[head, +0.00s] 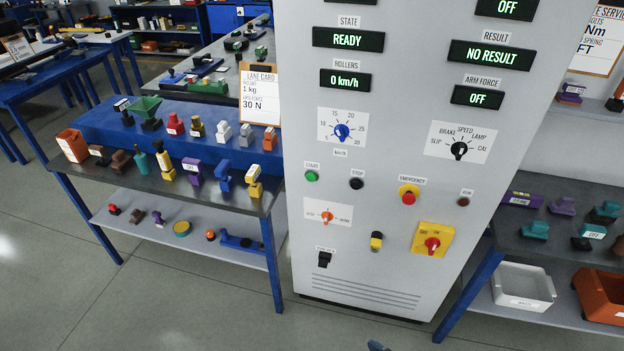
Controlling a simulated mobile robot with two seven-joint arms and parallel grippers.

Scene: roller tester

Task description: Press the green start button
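The green start button (312,176) sits on the grey front panel of a tall cabinet (385,262), under a small label. It looks unobstructed. A black stop button (356,184) is to its right.
The panel also has a red emergency button (408,197), a blue speed knob (342,132), a black mode knob (459,149) and a red-on-yellow switch (432,244). Displays read READY, 0 km/h, NO RESULT and OFF. Loaded benches flank the cabinet; floor in front looks mostly clear.

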